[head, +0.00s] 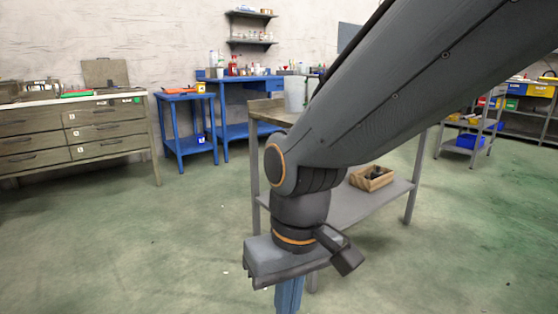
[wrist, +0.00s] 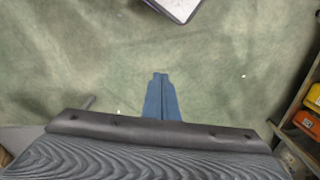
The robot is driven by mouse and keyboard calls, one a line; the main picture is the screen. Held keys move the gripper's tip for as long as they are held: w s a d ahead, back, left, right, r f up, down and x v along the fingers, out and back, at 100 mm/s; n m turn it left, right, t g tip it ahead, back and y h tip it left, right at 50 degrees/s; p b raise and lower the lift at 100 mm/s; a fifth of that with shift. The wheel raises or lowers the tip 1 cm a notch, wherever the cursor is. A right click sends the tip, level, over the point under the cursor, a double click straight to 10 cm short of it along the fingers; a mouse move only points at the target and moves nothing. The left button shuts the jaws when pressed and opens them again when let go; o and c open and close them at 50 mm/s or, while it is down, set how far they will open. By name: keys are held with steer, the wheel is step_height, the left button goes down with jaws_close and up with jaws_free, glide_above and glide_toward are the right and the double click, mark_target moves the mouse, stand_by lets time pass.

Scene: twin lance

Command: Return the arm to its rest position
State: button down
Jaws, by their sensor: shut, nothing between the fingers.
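My gripper (head: 289,296) hangs at the end of my grey arm, low in the middle of the head view, pointing down. Its blue fingers are together with nothing between them; their lower ends are cut off by the frame edge. In the wrist view the fingers (wrist: 160,95) show side by side over bare green floor. My arm comes in from the upper right of the head view and hides part of the workbench behind it.
A grey workbench (head: 411,200) with a wooden box (head: 372,178) on its lower shelf stands behind my arm. A drawer cabinet (head: 110,134) is at left, blue tables (head: 186,127) at the back, a shelving rack (head: 487,122) at right. Green floor is clear at front left and right.

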steer(key=s+a+y, duration=0.1)
steer(key=s+a, duration=0.2)
steer(key=s, duration=0.2)
steer(key=d+r+m+h+p, duration=0.1)
steer(key=d+r+m+p, duration=0.1)
steer(key=d+r+p, duration=0.8)
steer(key=d+r+m+p, duration=0.3)
steer(key=d+r+p, duration=0.8)
steer(key=r+p, duration=0.5)
steer(key=p, duration=0.7)
steer(key=shift+w+h+p, duration=0.3)
steer(key=shift+h, duration=0.1)
